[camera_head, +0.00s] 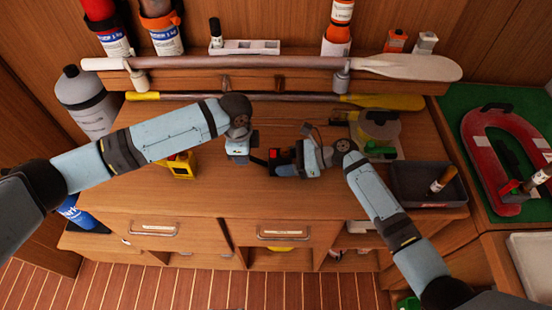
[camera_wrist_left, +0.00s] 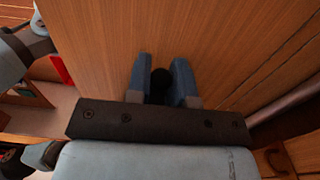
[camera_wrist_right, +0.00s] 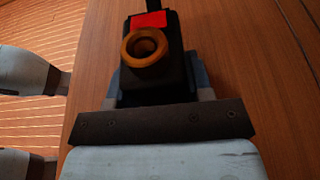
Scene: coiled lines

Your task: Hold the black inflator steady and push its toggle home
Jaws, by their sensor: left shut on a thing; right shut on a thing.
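The black inflator (camera_head: 274,158) is held just above the wooden worktop, near its middle. It has a red patch and a brass-coloured ring (camera_wrist_right: 145,47), and a thin black rod runs off the top of the right wrist view. My right gripper (camera_head: 300,158) is shut on the inflator's body, which hides most of the fingers in the right wrist view. My left gripper (camera_head: 238,152) is just left of the inflator. Its fingers are closed around a round black knob (camera_wrist_left: 161,79). I cannot tell whether the knob joins the inflator. The toggle's position is unclear.
A yellow device (camera_head: 181,166) stands left on the worktop (camera_head: 215,190). A white-bladed oar (camera_head: 230,62) spans the back. Bare worktop lies in front of the grippers.

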